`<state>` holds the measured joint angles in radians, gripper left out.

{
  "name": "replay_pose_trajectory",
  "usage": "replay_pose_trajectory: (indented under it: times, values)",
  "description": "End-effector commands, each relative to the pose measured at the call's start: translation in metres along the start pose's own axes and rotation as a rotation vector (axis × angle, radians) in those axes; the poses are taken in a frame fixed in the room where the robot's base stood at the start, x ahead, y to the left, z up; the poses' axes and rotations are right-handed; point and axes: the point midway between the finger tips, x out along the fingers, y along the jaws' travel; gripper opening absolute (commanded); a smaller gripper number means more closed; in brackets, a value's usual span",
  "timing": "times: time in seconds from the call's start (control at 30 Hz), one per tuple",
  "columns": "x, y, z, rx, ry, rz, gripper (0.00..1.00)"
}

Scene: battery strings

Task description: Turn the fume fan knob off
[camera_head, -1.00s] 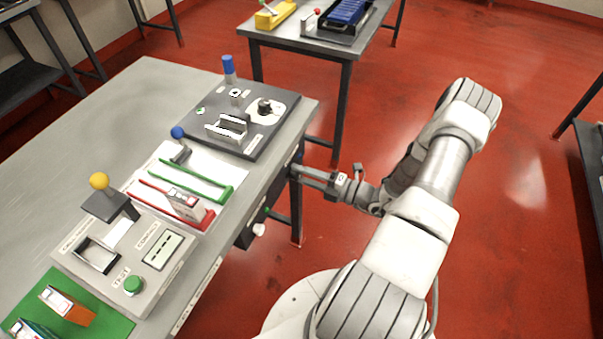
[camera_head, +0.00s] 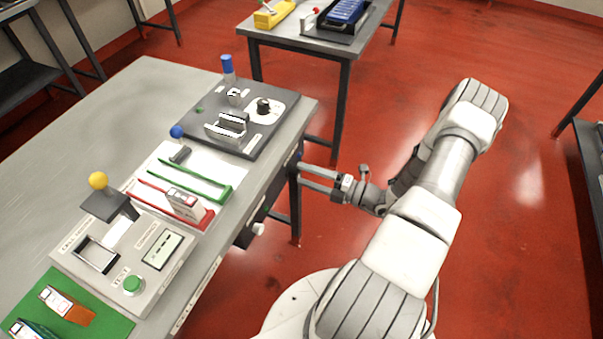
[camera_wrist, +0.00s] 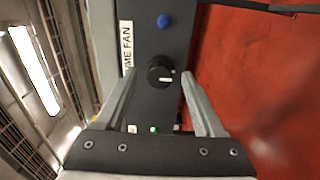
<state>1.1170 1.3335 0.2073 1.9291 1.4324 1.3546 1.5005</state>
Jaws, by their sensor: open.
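In the wrist view, the fume fan knob (camera_wrist: 160,72) is a round black knob with a white mark, on a dark panel (camera_wrist: 146,101). The white mark is on its lower right side in the picture. A partly covered label (camera_wrist: 127,45) ending in "ME FAN" is beside it. My gripper (camera_wrist: 160,82) is open, its two fingers on either side of the knob with visible gaps. In the head view, my gripper (camera_head: 301,174) is at the bench's front edge, and the knob is hidden there.
A blue button (camera_wrist: 164,21) and a small green light (camera_wrist: 154,129) sit on the same panel. A white knob (camera_head: 258,229) projects from the bench front. The grey bench (camera_head: 110,110) holds several devices. Red floor is open to the right.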

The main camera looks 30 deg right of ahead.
Motion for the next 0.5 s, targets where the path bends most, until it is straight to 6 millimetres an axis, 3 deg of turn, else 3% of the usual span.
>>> replay_pose_trajectory:
  times: [0.5]
  values:
    - [-0.122,-0.001,0.000,0.000,-0.003,-0.002,0.70]
